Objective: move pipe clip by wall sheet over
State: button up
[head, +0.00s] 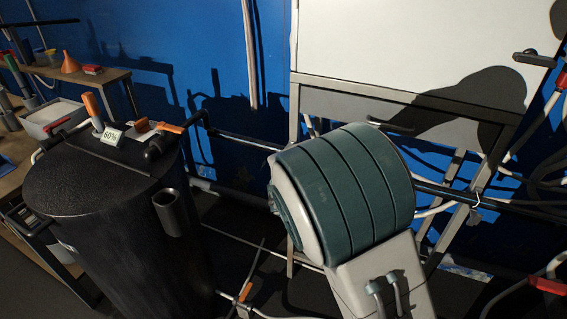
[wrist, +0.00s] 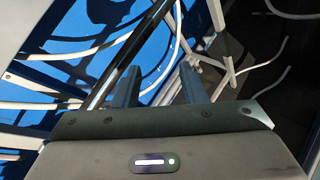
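My gripper (wrist: 158,80) shows in the wrist view, with its two fingers spread apart and no object visibly held between them. A dark pipe and a pale pipe (wrist: 172,38) run beyond the fingertips. In the head view the gripper is hidden behind my grey-green arm. The white wall sheet (head: 415,45) stands at the upper right in a grey frame. A small pale piece (head: 477,203) sits around the dark pipe (head: 520,208) below the sheet. It may be the pipe clip, but it is too small to be sure.
A black tank (head: 100,220) with orange-handled valves and a 60% label stands at the left. Behind it is a bench (head: 120,78) with an orange funnel (head: 70,63). Several loose cables and pipes (head: 545,160) crowd the blue wall at the right.

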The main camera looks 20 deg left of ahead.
jog(key=s+a+f+n+t+y+b, duration=0.15)
jog(key=a+n+t+y, duration=0.35)
jog(key=a, duration=0.7)
jog(key=a+f+n+t+y, duration=0.2)
jog(key=a+f+n+t, duration=0.1)
jog(key=a+n, duration=0.65)
jog(key=w+m, duration=0.2)
jog(key=w, duration=1.1)
jog(key=shift+a+r+p, duration=0.2)
jog(key=shift+r+p, duration=0.05)
jog(key=shift+p, duration=0.2)
grip_shut()
